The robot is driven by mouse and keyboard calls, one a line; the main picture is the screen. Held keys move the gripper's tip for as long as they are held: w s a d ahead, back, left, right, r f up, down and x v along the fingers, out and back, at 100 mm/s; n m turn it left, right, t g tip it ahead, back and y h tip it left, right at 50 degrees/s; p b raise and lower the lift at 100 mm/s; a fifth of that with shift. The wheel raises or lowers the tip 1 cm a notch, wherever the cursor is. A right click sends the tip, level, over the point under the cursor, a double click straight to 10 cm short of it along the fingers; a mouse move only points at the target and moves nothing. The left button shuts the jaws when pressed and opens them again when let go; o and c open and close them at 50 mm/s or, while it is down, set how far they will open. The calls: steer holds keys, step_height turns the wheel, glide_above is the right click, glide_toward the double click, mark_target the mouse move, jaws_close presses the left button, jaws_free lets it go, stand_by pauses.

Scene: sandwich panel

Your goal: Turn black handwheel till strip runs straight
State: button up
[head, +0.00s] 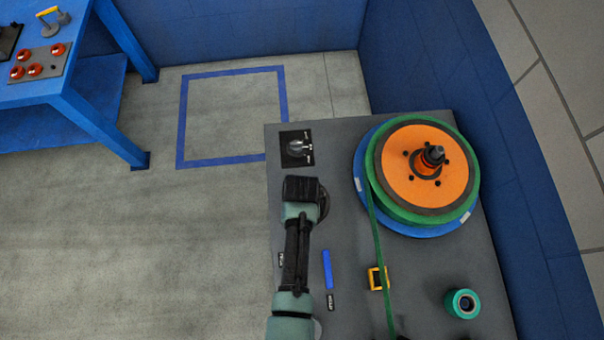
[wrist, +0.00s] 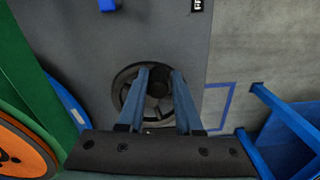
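The black handwheel (wrist: 124,80) lies on the grey panel in the wrist view, with a dark hub in its middle. In the head view only its right edge (head: 325,203) shows beside my gripper (head: 305,188), which hides the rest. In the wrist view my gripper (wrist: 160,72) has its two blue fingers apart over the wheel, one on each side of the hub. I see no clear contact with the hub. The green strip (head: 377,235) runs from the reel (head: 455,180) down through a yellow guide (head: 372,279), slanting slightly right towards the bottom.
A dark switch plate with a silver knob (head: 297,148) sits above my gripper on the panel (head: 335,140). A blue bar (head: 327,268) and a green roll (head: 462,290) are lower down. A blue table (head: 80,95) stands at upper left. The floor at left is clear.

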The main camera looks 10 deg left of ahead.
steer(key=o, duration=0.3)
steer(key=shift+d, duration=0.1)
step_height(320, 180, up, 13)
steer(key=b, duration=0.1)
stand_by(0.4)
stand_by(0.5)
steer(key=w+r+t+b, duration=0.3)
steer(key=w+r+t, duration=0.3)
steer(key=w+r, duration=0.45)
steer(key=w+r+t+b, duration=0.2)
steer(key=w+r+t, duration=0.65)
steer(key=r, duration=0.75)
step_height(320, 180, up, 18)
steer(key=s+d+r+m+t+b, duration=0.1)
steer(key=d+t+b, duration=0.15)
steer(key=t, duration=0.35)
steer(key=s+d+r+t+b, duration=0.1)
steer(key=s+d+r+t, duration=0.1)
steer(key=s+r+t, duration=0.5)
steer(key=s+r, duration=0.4)
steer(key=r, duration=0.2)
steer(key=shift+s+r+m, duration=0.3)
steer(key=shift+r, duration=0.1)
